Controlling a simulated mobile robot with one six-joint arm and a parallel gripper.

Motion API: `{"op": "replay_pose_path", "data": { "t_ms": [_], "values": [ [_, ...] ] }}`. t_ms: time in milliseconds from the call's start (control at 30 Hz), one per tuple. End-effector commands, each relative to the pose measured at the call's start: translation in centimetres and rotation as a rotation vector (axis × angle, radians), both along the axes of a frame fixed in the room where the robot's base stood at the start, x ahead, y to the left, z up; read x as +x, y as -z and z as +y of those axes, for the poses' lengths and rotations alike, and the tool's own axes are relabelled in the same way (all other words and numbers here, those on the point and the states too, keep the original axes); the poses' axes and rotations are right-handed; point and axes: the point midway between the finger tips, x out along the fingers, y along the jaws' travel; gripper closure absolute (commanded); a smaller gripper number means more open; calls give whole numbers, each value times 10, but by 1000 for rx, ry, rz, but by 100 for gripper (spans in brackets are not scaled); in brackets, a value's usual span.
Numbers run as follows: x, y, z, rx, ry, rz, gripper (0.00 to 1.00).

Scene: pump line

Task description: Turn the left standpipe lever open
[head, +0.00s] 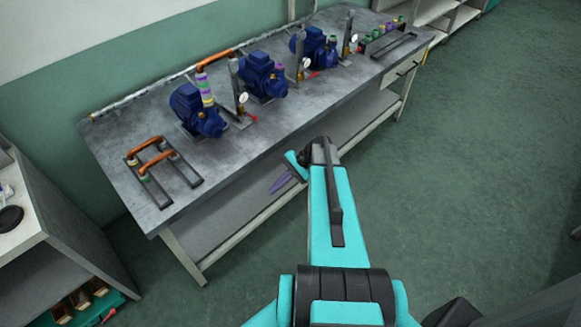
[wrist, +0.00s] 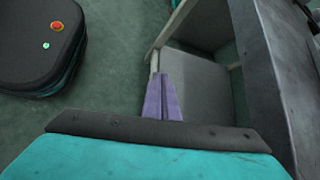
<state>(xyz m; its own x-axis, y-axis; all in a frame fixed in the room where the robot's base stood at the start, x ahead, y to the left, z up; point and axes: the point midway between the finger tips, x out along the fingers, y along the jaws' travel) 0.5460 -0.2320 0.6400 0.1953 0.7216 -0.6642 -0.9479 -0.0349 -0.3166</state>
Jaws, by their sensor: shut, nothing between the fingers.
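The left standpipe (head: 236,80) stands upright on the bench beside the leftmost blue pump, with a round white gauge (head: 243,98) on it. Its red lever (head: 252,118) is low on the standpipe and points to the right; its exact angle is too small to tell. My gripper (head: 273,189) hangs off the front edge of the bench, below and in front of the lever, apart from it. Its purple fingers also show in the wrist view (wrist: 160,82), shut together and empty. The lever is not in the wrist view.
The grey bench (head: 150,205) carries blue pumps (head: 197,110) and two more standpipes to the right. A rack with orange pipes (head: 160,158) lies at its left end. A lower shelf (head: 215,215) runs beneath. Floor (head: 450,170) is clear to the right.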

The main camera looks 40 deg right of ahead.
Motion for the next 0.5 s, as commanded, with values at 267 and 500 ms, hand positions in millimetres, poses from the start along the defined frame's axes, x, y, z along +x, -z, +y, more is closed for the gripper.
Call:
{"op": "replay_pose_path", "data": {
  "t_ms": [267, 500],
  "values": [
    [-39, 50, 91, -117, -270, 39, 100],
    [-83, 84, 150, -213, -518, 54, 100]
  ]
}}
